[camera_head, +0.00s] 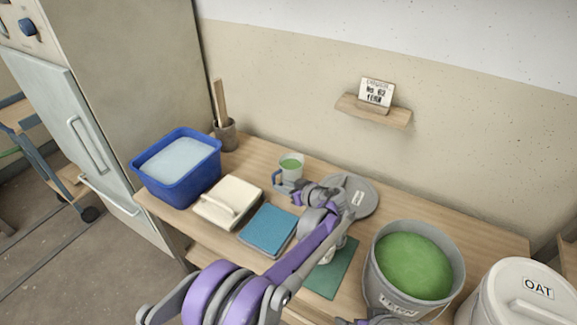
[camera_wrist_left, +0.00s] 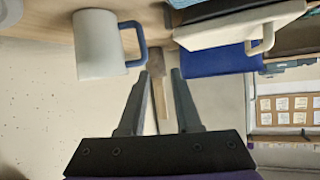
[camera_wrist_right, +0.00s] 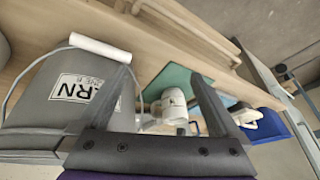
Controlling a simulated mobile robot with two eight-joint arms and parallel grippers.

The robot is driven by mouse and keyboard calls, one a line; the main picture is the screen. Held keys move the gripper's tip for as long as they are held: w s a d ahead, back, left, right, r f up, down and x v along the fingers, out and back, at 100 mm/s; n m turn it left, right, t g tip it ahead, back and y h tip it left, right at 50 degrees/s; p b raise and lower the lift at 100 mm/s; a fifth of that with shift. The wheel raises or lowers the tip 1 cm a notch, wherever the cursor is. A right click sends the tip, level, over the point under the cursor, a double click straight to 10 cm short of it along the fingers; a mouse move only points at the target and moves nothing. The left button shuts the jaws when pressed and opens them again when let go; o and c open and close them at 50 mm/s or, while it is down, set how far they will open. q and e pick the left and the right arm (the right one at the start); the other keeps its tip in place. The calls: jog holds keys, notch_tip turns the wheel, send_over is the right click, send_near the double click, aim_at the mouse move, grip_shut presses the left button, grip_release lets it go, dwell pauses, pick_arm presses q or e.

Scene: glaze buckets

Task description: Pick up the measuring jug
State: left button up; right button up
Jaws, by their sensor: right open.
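A pale mug-shaped jug (camera_head: 290,172) with a blue handle and green contents stands near the back of the table. It also shows in the left wrist view (camera_wrist_left: 98,48), with its handle near the fingertips. My left gripper (camera_head: 303,192) is beside it, partly hidden by its own arm; in its wrist view the fingers (camera_wrist_left: 161,72) are apart with nothing between them. A second white vessel with a dark mark (camera_wrist_right: 174,106) stands by the green mat, mostly hidden in the head view. My right gripper (camera_wrist_right: 160,80) is open and empty, beside the grey bucket.
A blue tub (camera_head: 172,190), cream block (camera_head: 228,205), blue pad (camera_head: 268,232) and green mat (camera_head: 335,275) lie along the table. A round grey lid (camera_head: 364,200) is right of the jug. A bucket of green glaze (camera_head: 372,285) and an OAT bucket (camera_head: 495,300) stand right.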

aim_at(274, 180)
pick_arm(q)
jog(key=shift+t, duration=0.4)
jog(key=w+f, duration=0.1)
jog(key=w+f+b, duration=0.1)
jog(key=w+f, duration=0.1)
jog(key=w+a+f+b, duration=0.1)
jog(key=w, duration=0.1)
jog(key=shift+w+f, duration=0.25)
jog(key=shift+f, duration=0.05)
jog(key=x, duration=0.5)
jog(key=shift+a+f+b, duration=0.1)
jog(key=shift+f+b, duration=0.05)
jog(key=shift+b, duration=0.15)
grip_shut()
pick_arm(e)
jog(key=shift+s+d+f+n+h, duration=0.2)
jog(key=shift+d+f, duration=0.3)
jog(key=shift+f, duration=0.15)
jog(key=shift+s+d+f+n+h, duration=0.2)
jog(key=shift+d+f, duration=0.25)
jog(key=shift+f, duration=0.15)
